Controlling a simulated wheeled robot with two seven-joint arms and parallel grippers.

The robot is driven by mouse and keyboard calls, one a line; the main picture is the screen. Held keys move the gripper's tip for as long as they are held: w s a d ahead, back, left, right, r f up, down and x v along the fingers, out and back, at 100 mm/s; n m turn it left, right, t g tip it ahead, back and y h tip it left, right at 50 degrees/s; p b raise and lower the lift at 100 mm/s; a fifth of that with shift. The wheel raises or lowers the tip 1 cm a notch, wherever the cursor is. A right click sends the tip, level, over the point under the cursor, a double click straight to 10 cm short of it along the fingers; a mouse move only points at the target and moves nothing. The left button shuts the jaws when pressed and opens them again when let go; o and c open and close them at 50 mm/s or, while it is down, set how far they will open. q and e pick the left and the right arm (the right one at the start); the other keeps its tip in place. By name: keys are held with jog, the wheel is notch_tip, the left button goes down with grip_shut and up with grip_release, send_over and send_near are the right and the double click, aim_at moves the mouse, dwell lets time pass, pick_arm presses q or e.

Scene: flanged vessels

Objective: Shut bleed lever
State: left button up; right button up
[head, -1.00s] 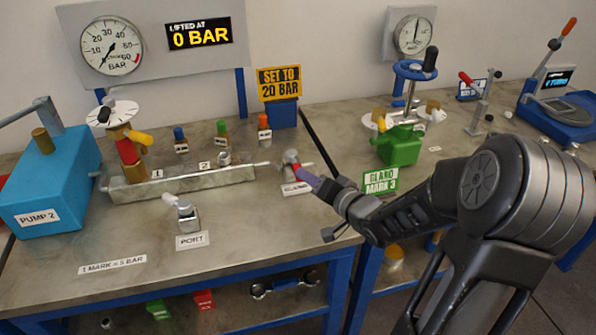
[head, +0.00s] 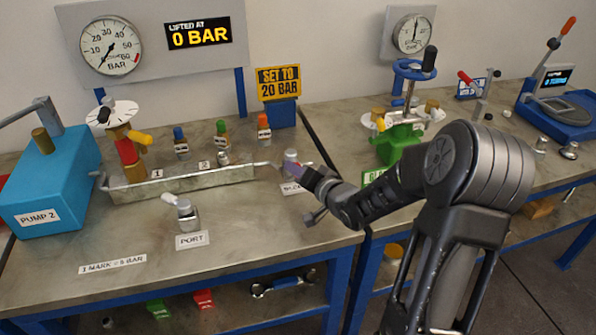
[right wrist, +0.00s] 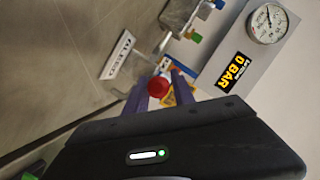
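The bleed valve (head: 290,157) is a small grey fitting at the right end of the metal manifold block (head: 185,186), behind a partly covered white label (head: 291,189). My right gripper (head: 298,172) is at this valve and hides its lever in the head view. In the right wrist view, the lever's red handle (right wrist: 157,88) shows between the two purple fingers of my right gripper (right wrist: 158,92). The fingers stand apart on either side of it; I cannot tell whether they touch it. My left gripper is not in view.
The port valve (head: 183,215) stands in front of the manifold, and the blue pump (head: 52,185) is at the left. The digital display (head: 198,34) reads 0 BAR. A green gland stand (head: 395,148) is on the right bench, behind my right arm.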

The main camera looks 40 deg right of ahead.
grip_shut()
dwell(1.0)
